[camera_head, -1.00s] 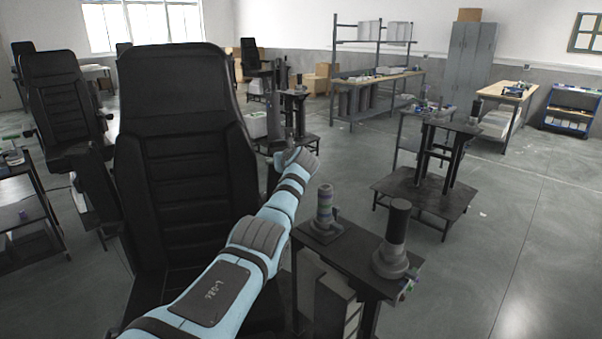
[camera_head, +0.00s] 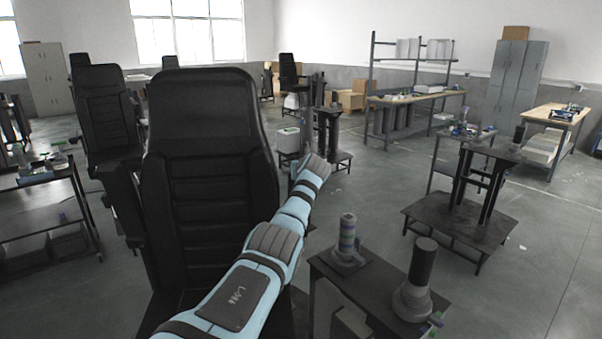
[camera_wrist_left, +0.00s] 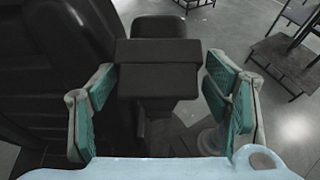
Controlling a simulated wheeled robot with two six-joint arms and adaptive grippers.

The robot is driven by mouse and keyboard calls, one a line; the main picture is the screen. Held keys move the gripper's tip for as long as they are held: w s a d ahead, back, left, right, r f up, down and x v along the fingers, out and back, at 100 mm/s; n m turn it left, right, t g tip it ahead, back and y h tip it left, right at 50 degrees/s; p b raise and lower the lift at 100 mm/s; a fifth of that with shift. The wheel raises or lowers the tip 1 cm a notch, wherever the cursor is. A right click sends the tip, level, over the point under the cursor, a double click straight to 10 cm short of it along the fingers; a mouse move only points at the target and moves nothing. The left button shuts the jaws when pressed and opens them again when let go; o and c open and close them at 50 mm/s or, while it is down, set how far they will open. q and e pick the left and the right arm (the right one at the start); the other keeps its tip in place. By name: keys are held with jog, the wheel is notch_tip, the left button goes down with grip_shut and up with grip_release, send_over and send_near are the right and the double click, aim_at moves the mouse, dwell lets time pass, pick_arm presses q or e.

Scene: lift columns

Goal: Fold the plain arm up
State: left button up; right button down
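A black high-backed chair (camera_head: 205,150) stands in front of me, left of the middle. In the left wrist view its dark backrest (camera_wrist_left: 55,65) fills the left side. A black block-like part (camera_wrist_left: 158,70), apparently the chair's arm, shows between my left fingers, with a rounded dark pad beyond it. My left gripper (camera_head: 316,168) is at the right of the backrest; the pale blue arm hides part of the chair. In the left wrist view the left gripper (camera_wrist_left: 165,110) is open, fingers wide apart. I cannot tell whether they touch the block. My right gripper is not in view.
A dark stand with a banded cylinder (camera_head: 347,240) and a black-topped cylinder (camera_head: 420,275) is close right of my left arm. Another dark stand (camera_head: 460,215) is farther right. More black chairs (camera_head: 105,110) stand behind at left. Grey floor is open at right.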

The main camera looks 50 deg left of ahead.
pick_arm(q)
jog(key=shift+s+d+r, duration=0.15)
jog(key=shift+d, duration=0.15)
jog(key=shift+s, duration=0.1)
jog(key=v, duration=1.2)
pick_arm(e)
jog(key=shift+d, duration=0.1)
pick_arm(q)
jog(key=shift+d, duration=0.1)
